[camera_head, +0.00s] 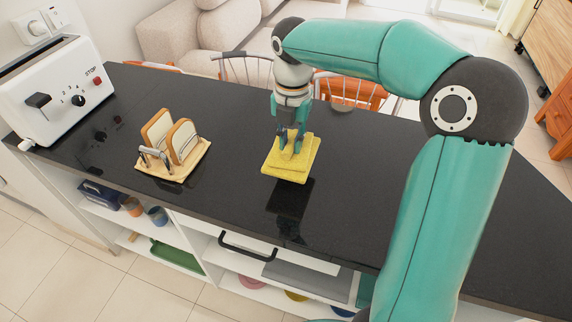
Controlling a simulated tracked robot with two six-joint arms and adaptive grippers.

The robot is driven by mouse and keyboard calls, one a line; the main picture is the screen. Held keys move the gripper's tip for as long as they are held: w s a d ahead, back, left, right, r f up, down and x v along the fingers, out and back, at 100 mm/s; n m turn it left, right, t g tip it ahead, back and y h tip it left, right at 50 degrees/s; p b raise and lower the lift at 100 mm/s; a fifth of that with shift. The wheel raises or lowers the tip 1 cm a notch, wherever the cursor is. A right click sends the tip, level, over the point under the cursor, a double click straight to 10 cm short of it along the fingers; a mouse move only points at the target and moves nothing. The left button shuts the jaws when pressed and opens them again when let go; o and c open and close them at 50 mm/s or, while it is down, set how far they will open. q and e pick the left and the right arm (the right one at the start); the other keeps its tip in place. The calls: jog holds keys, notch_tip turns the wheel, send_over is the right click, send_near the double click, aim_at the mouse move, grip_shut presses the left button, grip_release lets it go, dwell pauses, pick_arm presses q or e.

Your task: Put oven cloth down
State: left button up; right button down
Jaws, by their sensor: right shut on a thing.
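The oven cloth (284,165) is a yellow folded cloth over the dark counter, right of the middle of the counter's length. My right gripper (291,141) points down from above and is shut on the cloth's upper part. A dark reflection of the cloth and gripper shows on the glossy counter below. I cannot tell whether the cloth touches the counter or hangs just above it. My left gripper is not in view.
The black counter (345,235) is bare around the cloth. A toast rack with bread slices (172,149) stands to the left, and a white toaster (58,90) at the far left. Chairs (350,92) stand behind the counter. Shelves (190,228) are below its front edge.

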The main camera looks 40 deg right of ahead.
aim_at(291, 142)
jog(key=shift+f, duration=3.45)
jog(key=shift+b, duration=0.3)
jog(key=c, duration=1)
grip_release()
jog(key=shift+c, duration=0.2)
notch_tip(291, 142, up, 12)
jog(key=shift+r+p, duration=0.1)
jog(key=shift+p, duration=0.65)
